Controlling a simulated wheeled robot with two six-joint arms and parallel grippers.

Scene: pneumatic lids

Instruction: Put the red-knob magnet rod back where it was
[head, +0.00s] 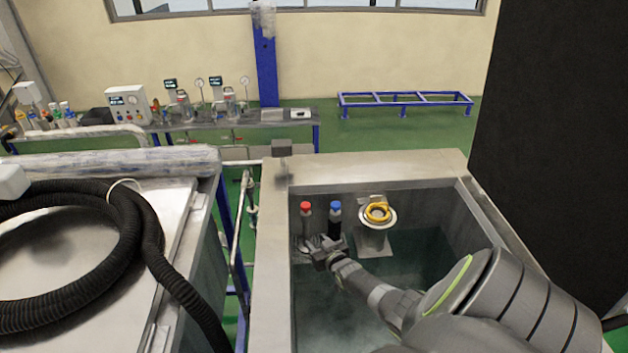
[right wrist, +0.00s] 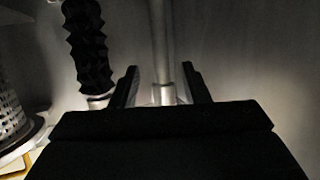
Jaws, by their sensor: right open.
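The red-knob magnet rod (head: 306,208) stands upright near the left wall of the open tank, its red knob on top and a pale stem below. A blue-knob rod (head: 335,213) with a dark grip stands just right of it. My right gripper (head: 318,245) is at the lower part of these rods. In the right wrist view, its two fingers are apart with a bare metal rod (right wrist: 161,45) between them, which appears to be the red-knob rod. A black ribbed grip (right wrist: 88,48) stands outside the fingers. The lower rod ends are hidden. My left gripper is out of view.
A yellow ring (head: 377,212) sits on a white round piece on a bracket in the tank. The tank rim (head: 270,285) surrounds my right arm. A black hose (head: 130,240) lies on the cover at left. A perforated piece (right wrist: 12,110) is close in the wrist view.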

